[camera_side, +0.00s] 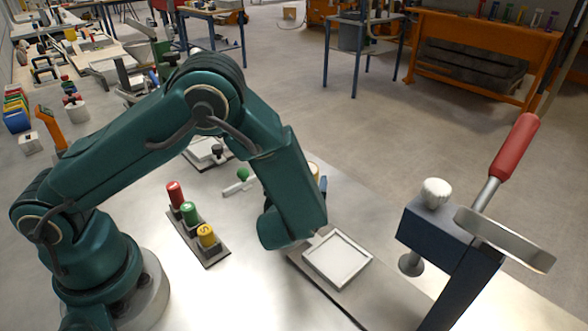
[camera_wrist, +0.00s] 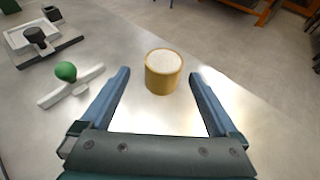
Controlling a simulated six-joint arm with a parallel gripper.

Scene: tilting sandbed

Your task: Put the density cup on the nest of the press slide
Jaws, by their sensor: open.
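The density cup is a short brass-coloured cylinder (camera_wrist: 163,80), upright on the bench in the wrist view and filled to the top with pale grainy material. My gripper (camera_wrist: 159,74) is open; its two blue fingers point toward the cup, which stands between or just beyond the fingertips, with a gap on each side. In the side view my forearm hides most of the cup and the gripper; only a small brass edge (camera_side: 314,168) shows. The press slide (camera_side: 337,260) carries a pale square plate with a raised rim, and nothing stands on it.
The press (camera_side: 452,235), with a red-handled lever, stands right of the slide. A dark rack with red, green and yellow cylinders (camera_side: 190,213) stands left. A white bar with a green knob (camera_wrist: 66,72) lies left of the cup. Bench right of the cup is clear.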

